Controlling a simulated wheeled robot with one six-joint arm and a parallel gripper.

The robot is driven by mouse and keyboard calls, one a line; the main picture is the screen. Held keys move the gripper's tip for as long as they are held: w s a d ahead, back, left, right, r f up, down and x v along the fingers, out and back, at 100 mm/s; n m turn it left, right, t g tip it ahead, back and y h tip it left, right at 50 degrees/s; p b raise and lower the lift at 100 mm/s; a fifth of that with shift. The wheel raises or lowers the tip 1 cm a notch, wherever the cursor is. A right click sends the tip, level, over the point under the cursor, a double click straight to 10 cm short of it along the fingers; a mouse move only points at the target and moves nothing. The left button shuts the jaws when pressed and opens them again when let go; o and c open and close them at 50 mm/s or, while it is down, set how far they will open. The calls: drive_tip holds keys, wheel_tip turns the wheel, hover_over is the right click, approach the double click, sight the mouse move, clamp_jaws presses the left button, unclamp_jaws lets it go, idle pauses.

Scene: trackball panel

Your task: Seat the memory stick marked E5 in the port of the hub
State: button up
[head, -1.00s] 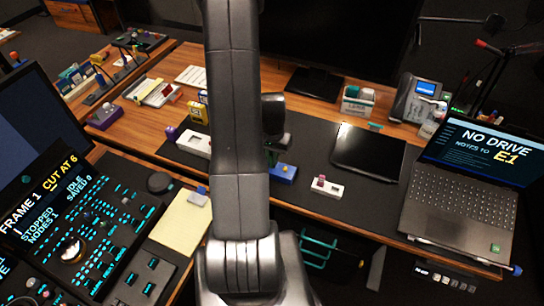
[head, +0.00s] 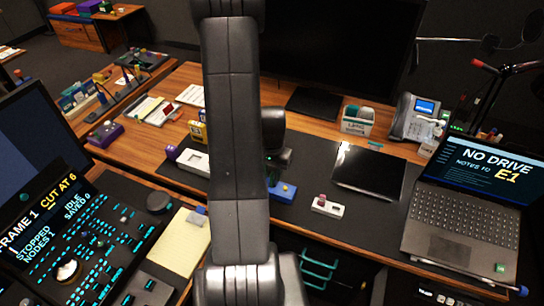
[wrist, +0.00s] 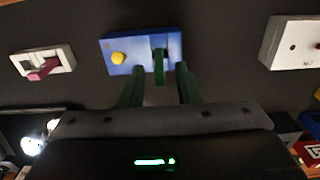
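A blue block (wrist: 117,44) with a yellow knob lies ahead of my gripper (wrist: 159,67) in the wrist view. A narrow dark green piece (wrist: 159,64) stands at its right part, between my two green fingers. The fingers are apart, with gaps on both sides of the green piece. In the head view the blue block (head: 286,195) lies on the dark mat below my gripper (head: 273,170), partly hidden by my arm. I cannot read an E5 mark on anything. A strip with small labels (head: 440,298) under the laptop may be the hub; the frame edge cuts it.
The laptop (head: 465,210) reads "NO DRIVE" and "NOTES TO E1". A white block with a magenta piece (head: 327,206) lies right of the blue block. A larger white block (head: 195,160) lies left. Some bare mat lies between the blocks.

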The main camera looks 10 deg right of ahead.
sight(272, 173)
wheel_tip(272, 173, up, 9)
drive_tip(key=shift+r+b, duration=0.2)
drive_tip(key=shift+b, duration=0.15)
idle(0.3)
wheel_tip(272, 173, down, 12)
drive_tip(key=shift+f+p, duration=0.1)
drive_tip(key=shift+p, duration=0.5)
drive_tip(key=shift+r, duration=1.35)
